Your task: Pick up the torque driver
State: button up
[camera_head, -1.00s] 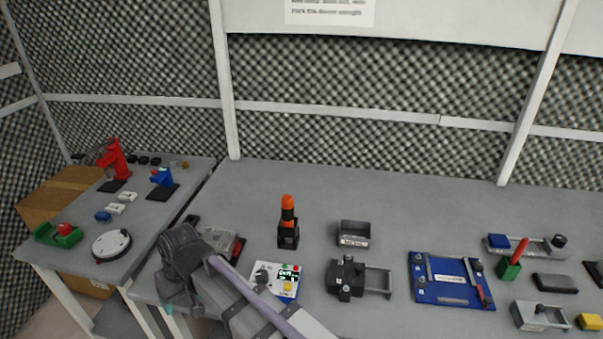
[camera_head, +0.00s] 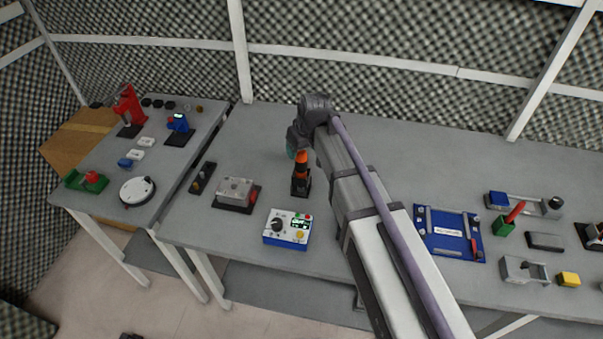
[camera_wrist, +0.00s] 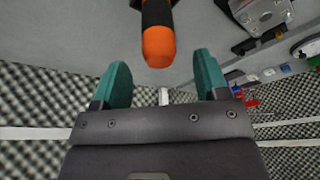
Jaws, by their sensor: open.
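The torque driver (camera_head: 301,161), with an orange top and black body, stands upright in a black holder (camera_head: 301,186) on the grey table. In the wrist view the driver's orange end (camera_wrist: 158,45) shows at the top centre, ahead of the fingertips and roughly between their lines. My gripper (camera_wrist: 160,72) has two teal fingers, spread apart with nothing between them. In the head view one teal fingertip (camera_head: 291,152) shows just beside the driver's top; the rest of the gripper is hidden behind my wrist.
Left of the holder sits a grey block on a dark base (camera_head: 236,193). In front is a blue-and-white control box (camera_head: 287,229). A blue tray (camera_head: 449,232) lies right of my arm. The table behind the driver is clear.

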jog(key=b+x, duration=0.5)
jog(key=shift+d+f, duration=0.1)
jog(key=shift+f, duration=0.1)
jog(key=shift+r, duration=0.25)
jog(key=shift+c, duration=0.2)
jog(key=c, duration=1)
notch_tip(320, 180, up, 19)
jog(key=p, duration=1.9)
jog(key=shift+c, duration=0.2)
